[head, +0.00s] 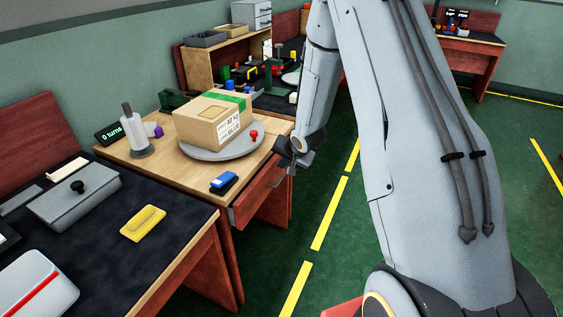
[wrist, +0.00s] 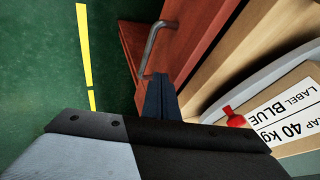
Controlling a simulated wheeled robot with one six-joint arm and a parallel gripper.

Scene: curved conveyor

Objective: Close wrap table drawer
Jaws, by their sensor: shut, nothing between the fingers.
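The wrap table (head: 178,178) has a light wooden top and a red drawer (head: 256,193) under its front edge. The drawer's front and its metal handle (wrist: 152,45) show in the wrist view. How far the drawer stands out is hard to tell. My gripper (head: 287,166) is at the table's front edge, beside the drawer front. In the wrist view its dark fingers (wrist: 160,92) are together and empty, with their tips close to the lower end of the handle. I cannot tell whether they touch it.
A turntable (head: 202,154) carries a taped cardboard box (head: 205,122) and a red knob (head: 254,136). A blue-and-black block (head: 223,182) lies near the table's front edge. A dark-topped table (head: 105,225) adjoins at left. Green floor with yellow lines (head: 328,213) is open at right.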

